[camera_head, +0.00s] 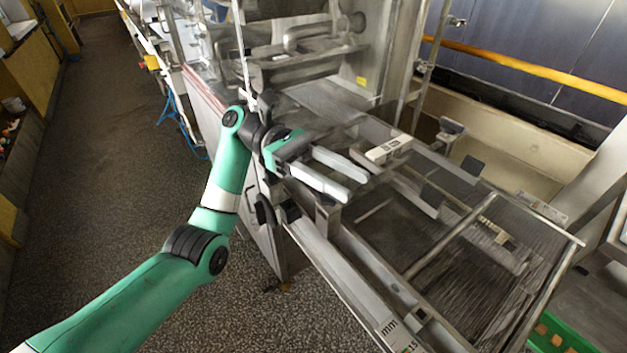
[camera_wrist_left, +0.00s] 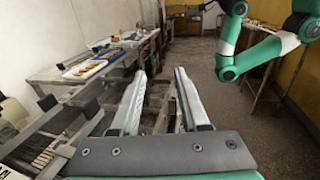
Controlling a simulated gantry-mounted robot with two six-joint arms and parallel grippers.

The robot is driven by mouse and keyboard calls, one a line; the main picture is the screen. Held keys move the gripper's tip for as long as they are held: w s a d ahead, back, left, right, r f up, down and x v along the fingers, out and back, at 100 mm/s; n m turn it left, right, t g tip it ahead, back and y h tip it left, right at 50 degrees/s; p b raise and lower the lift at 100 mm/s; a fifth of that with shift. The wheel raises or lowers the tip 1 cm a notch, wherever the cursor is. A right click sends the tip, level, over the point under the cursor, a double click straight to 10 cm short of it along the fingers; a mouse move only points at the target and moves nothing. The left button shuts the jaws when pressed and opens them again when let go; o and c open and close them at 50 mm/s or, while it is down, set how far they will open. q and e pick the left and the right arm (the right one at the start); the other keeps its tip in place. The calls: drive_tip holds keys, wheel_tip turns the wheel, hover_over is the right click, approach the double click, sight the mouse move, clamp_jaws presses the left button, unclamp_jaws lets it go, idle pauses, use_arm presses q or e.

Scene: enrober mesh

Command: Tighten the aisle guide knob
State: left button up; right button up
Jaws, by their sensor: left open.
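My left gripper (camera_head: 358,184) is open and empty above the near-left side of the mesh conveyor frame. In the left wrist view its two pale fingers (camera_wrist_left: 160,72) are wide apart with nothing between them. A black knob-like part (camera_head: 265,210) is on the near side of the machine frame, below and left of the gripper and apart from it. I cannot tell which part is the aisle guide knob. My right gripper is not clearly seen; teal arm links (camera_wrist_left: 270,45) show in the left wrist view.
The mesh belt (camera_head: 420,235) lies under rails and cross bars right of the gripper. A yellow pipe (camera_head: 530,72) runs behind. A green crate (camera_head: 556,335) is at bottom right. The wrist view shows a table with trays (camera_wrist_left: 85,70). The floor at left is clear.

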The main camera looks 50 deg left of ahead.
use_arm(q)
drive_tip(key=s+d+r+p, duration=0.3)
drive_tip(key=s+d+r, duration=0.2)
drive_tip(key=s, duration=0.4)
drive_tip(key=shift+s+d+r, duration=0.15)
drive_tip(key=shift+s+r, duration=0.25)
drive_tip(key=shift+r, duration=0.35)
